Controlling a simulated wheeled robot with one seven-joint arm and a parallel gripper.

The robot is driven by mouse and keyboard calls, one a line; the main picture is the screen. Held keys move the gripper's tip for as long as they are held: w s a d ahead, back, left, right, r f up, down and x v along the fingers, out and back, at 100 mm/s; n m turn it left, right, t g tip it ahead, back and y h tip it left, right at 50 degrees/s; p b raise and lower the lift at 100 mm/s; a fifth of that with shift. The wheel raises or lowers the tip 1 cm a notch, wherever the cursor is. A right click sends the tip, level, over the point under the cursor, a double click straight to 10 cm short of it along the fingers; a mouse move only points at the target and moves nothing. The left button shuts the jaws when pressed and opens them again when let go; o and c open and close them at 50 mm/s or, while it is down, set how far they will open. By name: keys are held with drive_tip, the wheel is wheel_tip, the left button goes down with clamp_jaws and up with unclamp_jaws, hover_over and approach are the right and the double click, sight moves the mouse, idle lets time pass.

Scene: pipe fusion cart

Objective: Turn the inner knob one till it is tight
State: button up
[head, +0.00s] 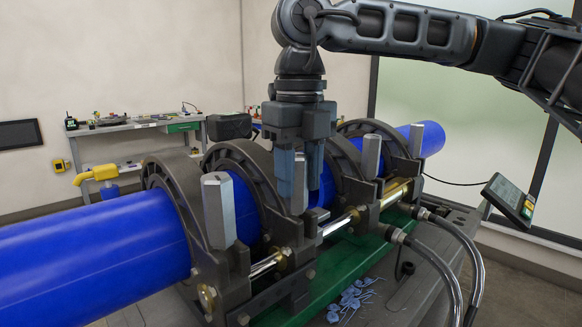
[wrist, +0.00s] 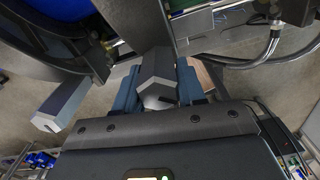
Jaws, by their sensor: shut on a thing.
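The inner knob, a grey faceted post (head: 298,190), stands on the second clamp ring (head: 240,160) from the left. My gripper (head: 304,178) points straight down over it, with blue-grey fingers on either side. In the wrist view the grey knob (wrist: 156,75) sits between the two fingers (wrist: 158,88), which are shut on it. The fingers cover much of the knob in the head view. Its thread and lower end are hidden, so I cannot tell how tight it is.
Another grey knob (head: 218,208) stands close on the left, and others (head: 371,155) (head: 416,140) on the right. A blue pipe (head: 90,245) runs through the clamp rings. Black hoses (head: 440,265) curve at the right front. Blue shavings (head: 352,298) lie below.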

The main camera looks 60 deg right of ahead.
drive_tip(key=shift+a, duration=0.1)
drive_tip(key=shift+f+m, duration=0.1)
drive_tip(key=shift+m, duration=0.2)
drive_tip(key=shift+f+m+b, duration=0.15)
drive_tip(key=shift+m+b, duration=0.45)
drive_tip(key=shift+b, duration=0.45)
drive_tip(key=shift+r+m+b, duration=0.25)
drive_tip(key=shift+m+b, duration=0.25)
drive_tip(key=shift+m, duration=0.3)
drive_tip(key=shift+a, duration=0.1)
